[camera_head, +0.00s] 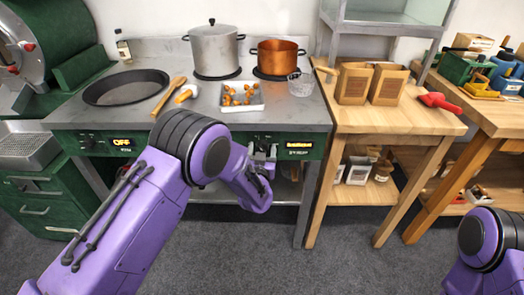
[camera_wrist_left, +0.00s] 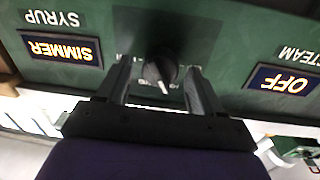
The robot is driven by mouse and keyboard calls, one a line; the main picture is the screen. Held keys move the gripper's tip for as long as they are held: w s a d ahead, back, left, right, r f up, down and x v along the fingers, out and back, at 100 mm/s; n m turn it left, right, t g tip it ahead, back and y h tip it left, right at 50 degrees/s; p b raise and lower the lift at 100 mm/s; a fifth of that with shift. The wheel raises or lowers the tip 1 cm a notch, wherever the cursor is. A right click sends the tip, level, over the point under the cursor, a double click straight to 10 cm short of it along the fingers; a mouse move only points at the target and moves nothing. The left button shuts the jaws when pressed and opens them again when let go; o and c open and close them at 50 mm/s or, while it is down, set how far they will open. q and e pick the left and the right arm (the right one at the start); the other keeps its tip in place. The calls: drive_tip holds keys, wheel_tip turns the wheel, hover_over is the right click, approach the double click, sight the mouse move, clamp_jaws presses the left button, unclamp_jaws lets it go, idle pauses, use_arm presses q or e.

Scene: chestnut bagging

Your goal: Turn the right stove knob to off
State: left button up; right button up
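The right stove knob (camera_wrist_left: 163,72) is a dark round knob with a pale pointer mark on the green stove panel. Beside it, the right display (camera_wrist_left: 62,48) reads SIMMER, upside down in the left wrist view; it also shows in the head view (camera_head: 299,146). My left gripper (camera_wrist_left: 158,75) is open, with one finger on each side of the knob and visible gaps between. In the head view, my left gripper (camera_head: 262,153) is at the panel's front and mostly hides the knob. My right gripper is out of view; only part of that arm shows.
The left display (camera_head: 122,142) reads OFF. On the stove top are a dark pan (camera_head: 126,88), a steel pot (camera_head: 214,50), a copper pot (camera_head: 277,57) and a white tray (camera_head: 241,106) of chestnuts. A wooden table (camera_head: 395,118) stands to the right.

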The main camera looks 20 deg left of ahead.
use_arm(q)
drive_tip(key=c, duration=0.9)
drive_tip(key=shift+f+n, duration=0.1)
drive_tip(key=shift+n, duration=0.2)
drive_tip(key=n+b, duration=0.4)
drive_tip(key=n, duration=0.7)
drive_tip(key=shift+a+f+n+y, duration=0.1)
drive_tip(key=shift+f+n+y, duration=0.05)
drive_tip(key=shift+n+y, duration=0.2)
drive_tip(key=o, duration=1.1)
drive_tip(key=shift+s, duration=0.1)
